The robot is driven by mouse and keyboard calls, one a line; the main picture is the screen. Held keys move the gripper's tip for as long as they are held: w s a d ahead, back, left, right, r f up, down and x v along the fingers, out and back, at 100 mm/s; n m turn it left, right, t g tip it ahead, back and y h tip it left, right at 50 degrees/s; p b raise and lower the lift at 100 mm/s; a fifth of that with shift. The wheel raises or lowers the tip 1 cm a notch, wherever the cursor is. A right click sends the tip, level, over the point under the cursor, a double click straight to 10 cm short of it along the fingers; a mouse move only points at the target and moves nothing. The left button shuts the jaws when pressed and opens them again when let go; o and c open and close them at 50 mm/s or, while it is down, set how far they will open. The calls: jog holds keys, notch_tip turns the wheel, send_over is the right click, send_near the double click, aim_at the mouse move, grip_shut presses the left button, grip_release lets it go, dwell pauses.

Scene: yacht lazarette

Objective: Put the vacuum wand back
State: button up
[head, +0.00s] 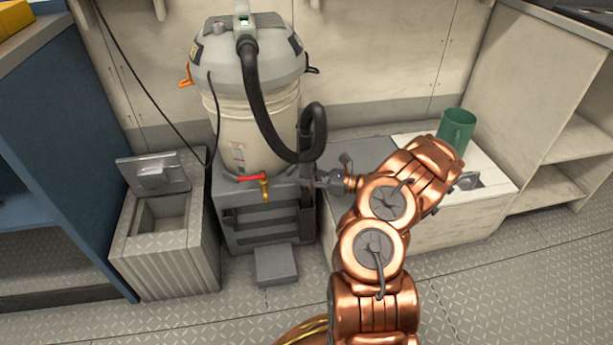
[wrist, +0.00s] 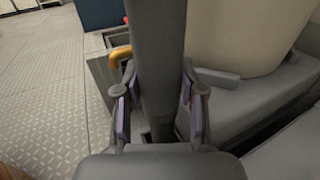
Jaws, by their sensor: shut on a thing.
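The shop vacuum (head: 255,125) has a beige barrel and a grey lid and stands on a grey stepped base (head: 240,215). Its black hose (head: 258,105) runs from the top, down the front, and loops up at the right. My gripper (head: 318,179) is at the right front corner of the base, near the bottom of the hose loop. In the wrist view, my gripper (wrist: 158,105) is shut on a dark grey tube, the vacuum wand (wrist: 156,55), with a purple pad on each side. In the head view I cannot make out the wand clearly.
A red-handled brass valve (head: 262,185) sticks out in front of the barrel. A grey bin (head: 165,225) with its lid open stands left. The floor (head: 190,318) in front is clear.

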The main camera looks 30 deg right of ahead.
jog(key=o, duration=1.2)
jog(key=v, duration=1.2)
